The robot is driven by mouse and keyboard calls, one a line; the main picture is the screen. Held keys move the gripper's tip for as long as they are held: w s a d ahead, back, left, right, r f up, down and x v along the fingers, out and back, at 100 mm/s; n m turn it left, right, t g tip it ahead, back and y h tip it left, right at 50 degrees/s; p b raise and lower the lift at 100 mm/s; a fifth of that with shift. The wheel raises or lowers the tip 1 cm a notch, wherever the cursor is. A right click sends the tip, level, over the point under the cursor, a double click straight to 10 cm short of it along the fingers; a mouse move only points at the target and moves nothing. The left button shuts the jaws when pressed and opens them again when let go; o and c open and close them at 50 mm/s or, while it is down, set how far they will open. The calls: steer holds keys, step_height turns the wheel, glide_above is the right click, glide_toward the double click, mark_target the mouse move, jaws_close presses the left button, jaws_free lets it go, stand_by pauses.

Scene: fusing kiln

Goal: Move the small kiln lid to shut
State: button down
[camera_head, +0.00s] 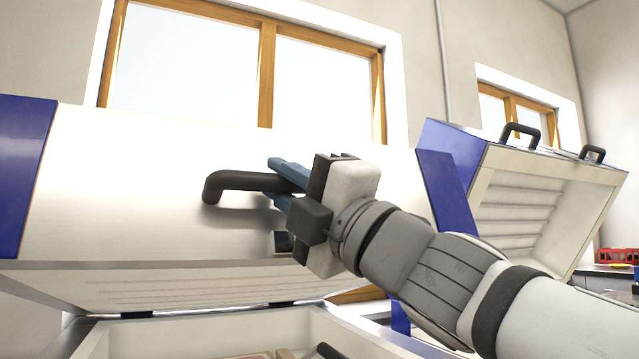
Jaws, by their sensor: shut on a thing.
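A kiln lid (120,185) with a pale metal front and blue ends is close in front of me. It is raised above its kiln body (200,335), with an open gap between them. A black bar handle (235,181) sticks out from the lid's front. My gripper (280,192), with blue fingers, is shut on the right part of this handle. The gripper hides the handle's right end. I cannot tell from this view alone whether this is the small kiln.
A second kiln lid (545,170) with blue sides and two black handles stands open at the right. Items partly show inside the near kiln body. A red basket (616,256) sits on a surface at the far right. Windows (190,62) are behind.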

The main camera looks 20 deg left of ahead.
steer(key=c, duration=1.6)
jaws_free()
steer(key=shift+o, duration=0.2)
